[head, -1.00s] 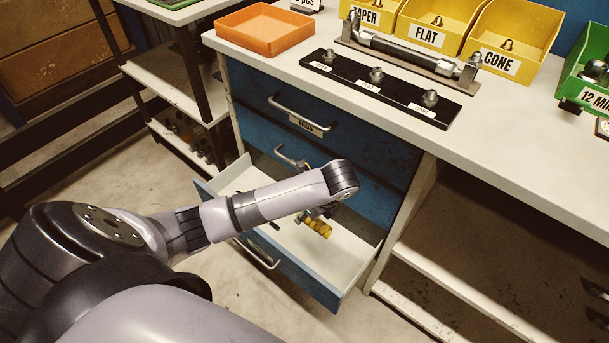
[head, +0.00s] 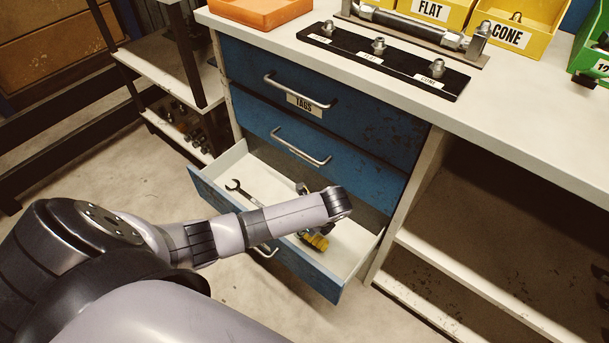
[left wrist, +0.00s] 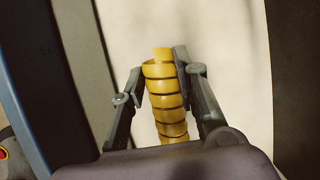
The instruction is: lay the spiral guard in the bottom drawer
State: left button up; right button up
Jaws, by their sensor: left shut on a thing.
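The yellow spiral guard (left wrist: 165,98) lies between the two fingers of my left gripper (left wrist: 160,85) in the left wrist view, and the gripper is shut on it. In the head view, part of the spiral guard (head: 316,242) shows below my left wrist, over the white inside of the open bottom drawer (head: 345,255). The arm hides most of the left gripper there. I cannot tell whether the guard touches the drawer floor. My right gripper is in neither view.
A wrench (head: 238,188) lies in the drawer's left part. The two upper blue drawers (head: 345,155) are shut. An orange tray (head: 262,12), a black rack with fittings (head: 385,62) and yellow bins (head: 508,38) stand on the worktop (head: 540,115).

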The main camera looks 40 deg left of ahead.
pick_arm(q)
notch_tip(320, 180, down, 3)
jog(key=shift+f+b, duration=0.1)
jog(key=shift+b, duration=0.45)
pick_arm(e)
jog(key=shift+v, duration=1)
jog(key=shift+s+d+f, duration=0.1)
pick_arm(q)
jog(key=o, duration=0.9)
jog(key=shift+o, duration=0.2)
